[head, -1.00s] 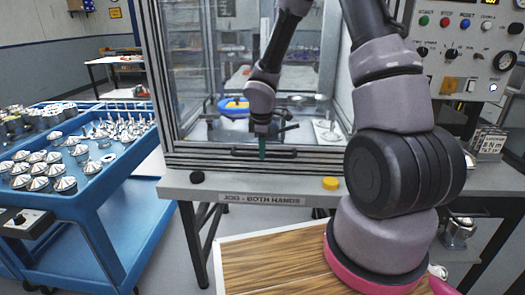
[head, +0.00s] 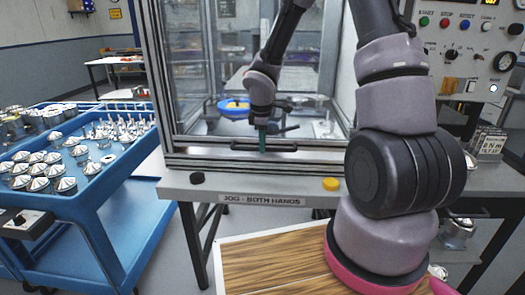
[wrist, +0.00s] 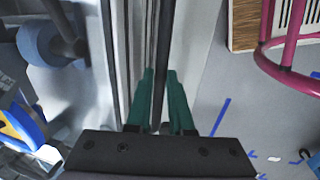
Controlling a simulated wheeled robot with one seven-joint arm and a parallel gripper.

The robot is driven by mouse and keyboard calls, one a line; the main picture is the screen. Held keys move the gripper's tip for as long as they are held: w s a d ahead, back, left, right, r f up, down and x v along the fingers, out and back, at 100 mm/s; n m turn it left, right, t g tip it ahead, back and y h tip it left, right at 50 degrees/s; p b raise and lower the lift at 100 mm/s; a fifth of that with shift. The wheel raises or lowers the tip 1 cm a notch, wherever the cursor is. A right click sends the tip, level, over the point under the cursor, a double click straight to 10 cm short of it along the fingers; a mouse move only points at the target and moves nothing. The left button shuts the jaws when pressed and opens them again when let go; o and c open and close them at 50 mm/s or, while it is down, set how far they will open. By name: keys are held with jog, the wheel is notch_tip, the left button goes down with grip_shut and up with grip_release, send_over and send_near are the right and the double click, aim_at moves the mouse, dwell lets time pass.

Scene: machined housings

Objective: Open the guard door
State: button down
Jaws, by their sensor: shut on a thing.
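The guard door (head: 205,151) is a clear panel in a silver frame on the front of the machine enclosure. A dark horizontal bar handle (head: 283,147) runs along its lower rail. My gripper (head: 262,147) points down at the handle, its green fingers closed around the bar. In the wrist view, the two green fingers of my gripper (wrist: 161,100) stand on either side of the dark handle bar (wrist: 163,50). The door's lower rail sits close above the bottom of the enclosure front. Part of the handle is hidden by the fingers.
Below the door are a bench edge labelled "JOG - BOTH HANDS" (head: 262,200), a black button (head: 197,178) and a yellow button (head: 330,184). A blue cart (head: 75,205) with metal parts stands at left. A control panel (head: 465,45) is at right. A blue dish (head: 235,107) shows behind the glass.

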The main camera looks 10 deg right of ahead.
aim_at(263, 0)
notch_tip(263, 0, up, 42)
jog(key=shift+r, duration=0.1)
jog(key=c, duration=0.8)
grip_release()
notch_tip(263, 0, up, 11)
jog(key=s, duration=0.2)
jog(key=shift+a+f, duration=0.2)
jog(key=shift+a, duration=0.1)
